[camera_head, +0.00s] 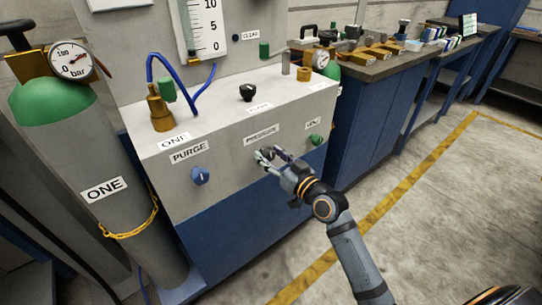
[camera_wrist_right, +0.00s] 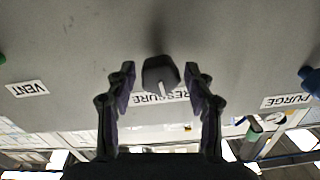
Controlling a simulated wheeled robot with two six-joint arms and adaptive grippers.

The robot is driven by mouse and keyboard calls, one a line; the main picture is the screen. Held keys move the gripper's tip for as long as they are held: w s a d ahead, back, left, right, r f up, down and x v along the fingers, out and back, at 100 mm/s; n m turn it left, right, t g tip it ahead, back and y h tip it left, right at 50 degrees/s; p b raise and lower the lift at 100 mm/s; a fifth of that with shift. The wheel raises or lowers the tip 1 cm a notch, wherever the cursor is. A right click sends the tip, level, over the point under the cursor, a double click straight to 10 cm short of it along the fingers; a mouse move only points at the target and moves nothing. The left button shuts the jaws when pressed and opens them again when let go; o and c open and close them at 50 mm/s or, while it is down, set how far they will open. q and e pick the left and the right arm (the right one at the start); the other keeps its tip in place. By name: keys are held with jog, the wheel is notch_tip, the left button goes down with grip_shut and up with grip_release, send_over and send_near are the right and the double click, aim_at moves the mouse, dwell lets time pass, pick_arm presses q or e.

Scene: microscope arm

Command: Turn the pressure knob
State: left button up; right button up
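The pressure knob is a dark grey knob (camera_wrist_right: 161,73) with a pale pointer line, on the grey front panel under the PRESSURE label (camera_head: 262,135). In the wrist view, which shows the panel upside down, the knob sits between the two fingertips of my right gripper (camera_wrist_right: 160,72). A gap shows on each side of it, so the fingers are open around it and apart from it. In the head view the right gripper (camera_head: 266,156) reaches the panel and largely hides the knob. My left gripper is not in view.
A blue PURGE knob (camera_head: 200,175) is left on the panel, and a green VENT knob (camera_head: 315,139) is right. A grey cylinder (camera_head: 105,187) with a gauge stands at the left. A cluttered workbench (camera_head: 375,68) is behind. Open floor (camera_head: 440,200) lies to the right.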

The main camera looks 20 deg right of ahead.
jog(key=v, duration=0.7)
jog(key=shift+s, duration=0.25)
jog(key=shift+d, duration=0.1)
dwell(0.4)
